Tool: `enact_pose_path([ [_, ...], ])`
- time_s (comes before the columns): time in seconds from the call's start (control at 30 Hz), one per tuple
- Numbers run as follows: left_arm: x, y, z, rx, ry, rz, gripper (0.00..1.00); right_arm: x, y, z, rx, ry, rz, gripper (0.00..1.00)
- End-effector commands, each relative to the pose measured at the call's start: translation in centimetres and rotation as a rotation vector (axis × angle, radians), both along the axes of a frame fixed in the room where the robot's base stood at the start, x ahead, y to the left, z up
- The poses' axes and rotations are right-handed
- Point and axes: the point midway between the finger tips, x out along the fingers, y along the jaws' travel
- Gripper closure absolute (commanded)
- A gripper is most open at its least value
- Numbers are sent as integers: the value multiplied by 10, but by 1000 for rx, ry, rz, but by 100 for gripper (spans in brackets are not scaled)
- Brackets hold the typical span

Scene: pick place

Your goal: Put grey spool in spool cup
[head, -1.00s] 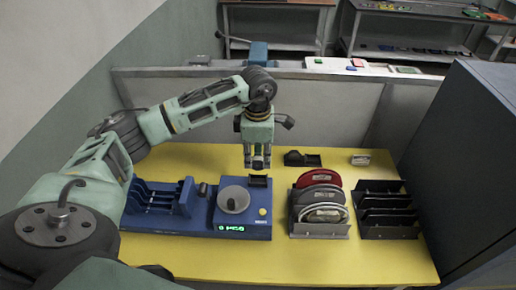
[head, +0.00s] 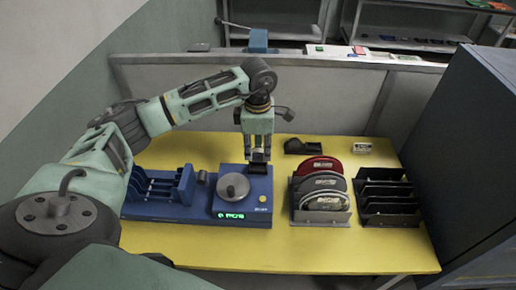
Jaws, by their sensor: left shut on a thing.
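My left gripper (head: 257,157) points straight down at the back right of the blue device (head: 190,208). It is shut on a small dark grey piece, taken to be the grey spool, mostly hidden between the fingers. A small black holder (head: 259,169), apparently the spool cup, sits on the device directly under the fingertips. Whether the piece is inside it or just above it I cannot tell. My right gripper is not in view.
A round grey dish (head: 234,186) and slotted blue rack (head: 160,186) are on the device. Right of it stand a rack of discs (head: 320,215) and an empty dark rack (head: 389,210). A black holder (head: 300,146) lies behind. The yellow table (head: 330,258) is clear in front.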

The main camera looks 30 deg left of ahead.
Motion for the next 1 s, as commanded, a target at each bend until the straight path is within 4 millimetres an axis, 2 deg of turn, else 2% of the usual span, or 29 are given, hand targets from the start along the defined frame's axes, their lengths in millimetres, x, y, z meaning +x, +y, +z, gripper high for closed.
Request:
enact_pose_path([
  [0.7,-1,0,-23,0,1,0,98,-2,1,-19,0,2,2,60],
  [1.0,-1,0,-24,1,1,0,98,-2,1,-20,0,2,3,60],
])
